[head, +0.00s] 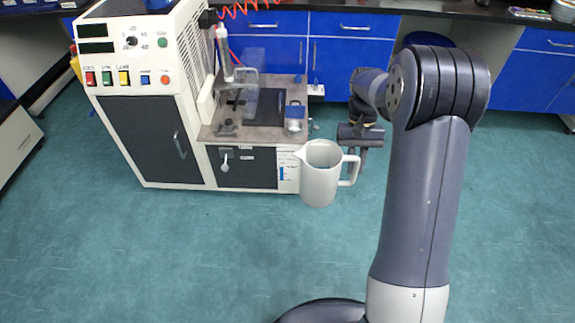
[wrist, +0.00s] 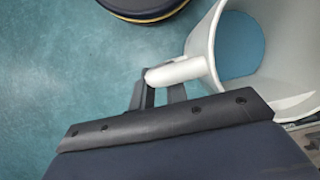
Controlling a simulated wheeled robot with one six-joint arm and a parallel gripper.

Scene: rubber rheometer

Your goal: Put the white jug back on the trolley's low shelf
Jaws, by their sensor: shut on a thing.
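The white jug (head: 320,178) hangs upright in the air in front of the machine in the head view, its spout to the left and its handle to the right. My gripper (head: 357,152) is at the handle side of the jug. In the wrist view the gripper fingers (wrist: 158,97) are shut on the jug's handle, and the open mouth of the jug (wrist: 208,40) shows at the upper right with a blue-green patch seen inside. The trolley and its low shelf are not clearly seen in either view.
A cream rheometer cabinet (head: 185,50) with a worktop (head: 262,133) stands behind and left of the jug. Blue cupboards (head: 345,60) line the back. A round dark object (wrist: 140,5) shows at the top of the wrist view. Green floor (head: 200,250) in front is clear.

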